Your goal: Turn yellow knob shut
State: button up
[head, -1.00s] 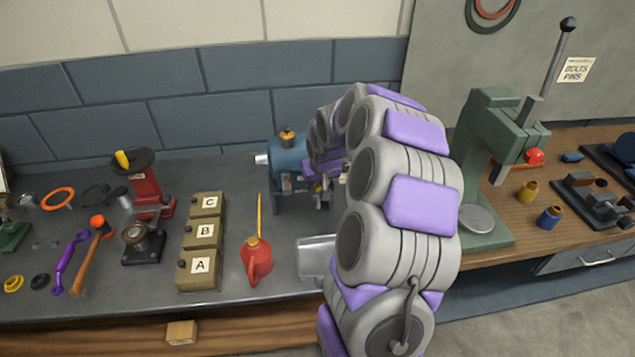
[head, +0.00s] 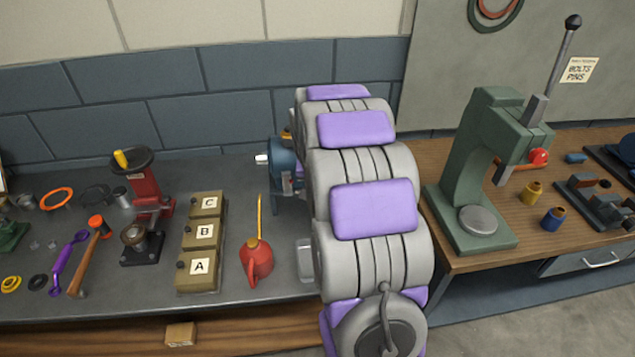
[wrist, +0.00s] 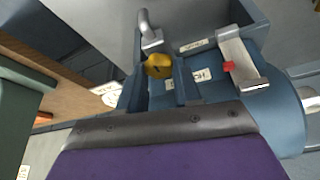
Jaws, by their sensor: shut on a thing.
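The blue casing (head: 284,158) stands on the grey bench, mostly hidden behind my arm in the head view. In the wrist view the blue casing (wrist: 262,118) fills the upper right, with small white labels. The yellow knob (wrist: 158,66) has a dark mark on its face and sits between my gripper's fingertips. My gripper (wrist: 159,75) is shut on the yellow knob. Its purple and grey body fills the bottom of the wrist view. My gripper is hidden behind my arm in the head view.
A grey bracket with a red mark (wrist: 229,66) and a bent grey handle (wrist: 149,28) stand near the knob. A red oil can (head: 257,262) and boxes A, B, C (head: 203,232) stand left of my arm. A green press (head: 470,180) stands right.

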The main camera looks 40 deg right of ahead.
jog(key=shift+s+f, duration=0.1)
jog(key=o, duration=1)
jog(key=shift+a, duration=0.1)
jog(key=shift+o, duration=0.2)
jog(key=p+v, duration=0.3)
jog(key=v, duration=1.4)
jog(key=shift+r+p, duration=0.2)
jog(key=shift+p, duration=0.1)
jog(key=s+a+f+n+g+y, duration=0.2)
jog(key=s+a+n, duration=0.3)
jog(key=s+a, duration=1.2)
jog(key=s+a+f+n+g+y, duration=0.1)
jog(key=s+a+f+n+g, duration=0.1)
jog(key=s+a, duration=0.7)
jog(key=s+n+g, duration=0.1)
jog(key=s+n, duration=0.1)
jog(key=s, duration=0.1)
jog(key=shift+s+f, duration=0.3)
jog(key=shift+s, duration=0.1)
